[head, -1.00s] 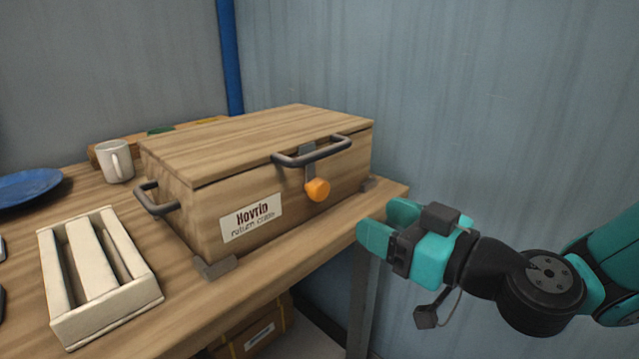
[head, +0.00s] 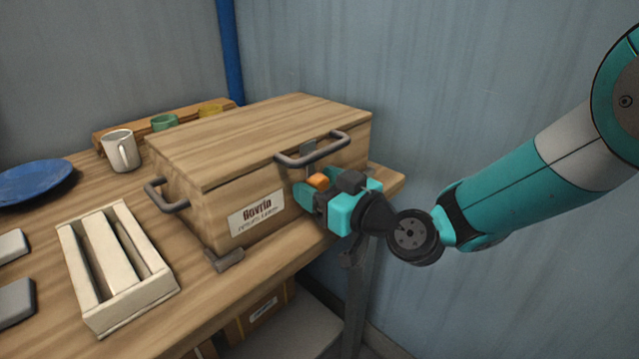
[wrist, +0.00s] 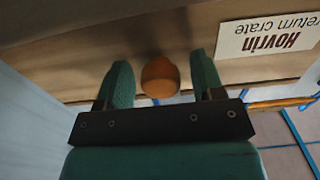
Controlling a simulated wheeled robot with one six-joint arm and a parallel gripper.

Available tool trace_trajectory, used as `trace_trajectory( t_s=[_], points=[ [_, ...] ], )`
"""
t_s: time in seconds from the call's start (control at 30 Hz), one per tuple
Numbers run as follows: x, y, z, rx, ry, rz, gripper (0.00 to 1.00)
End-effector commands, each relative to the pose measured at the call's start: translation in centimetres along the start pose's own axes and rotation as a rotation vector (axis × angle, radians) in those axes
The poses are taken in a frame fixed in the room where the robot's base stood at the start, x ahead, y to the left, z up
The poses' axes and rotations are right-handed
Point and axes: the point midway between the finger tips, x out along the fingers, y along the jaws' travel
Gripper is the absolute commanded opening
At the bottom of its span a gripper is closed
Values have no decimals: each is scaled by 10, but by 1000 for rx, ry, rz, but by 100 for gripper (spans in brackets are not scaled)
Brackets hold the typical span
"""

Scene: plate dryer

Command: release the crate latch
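The wooden crate (head: 215,165) stands on the workbench with its lid down. Its latch has an orange knob (head: 318,181) on the front face, below the dark front handle (head: 312,150). My gripper (head: 308,192) is at the crate's front, around the knob's height. In the wrist view the orange knob (wrist: 160,77) sits between my two teal fingers (wrist: 162,84), with a gap visible on each side. My gripper is open. The latch plate is mostly hidden behind the handle and my gripper.
A cream slotted rack (head: 118,265) stands left of the crate on the bench. A white mug (head: 120,150), a blue plate (head: 35,182) and a wooden tray with cups (head: 105,138) lie farther back. The wall is close on the right.

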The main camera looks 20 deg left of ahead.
Motion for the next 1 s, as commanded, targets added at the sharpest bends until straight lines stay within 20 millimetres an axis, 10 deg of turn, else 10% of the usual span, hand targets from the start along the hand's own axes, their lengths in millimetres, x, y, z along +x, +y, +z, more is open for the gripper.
trace_trajectory(
  t_s=[0.2, 1.0],
  points=[
    [0, 0, 0, 0, 0, 0, 14],
    [-1, 0, 0, 373, 0, 1, 14]
  ],
)
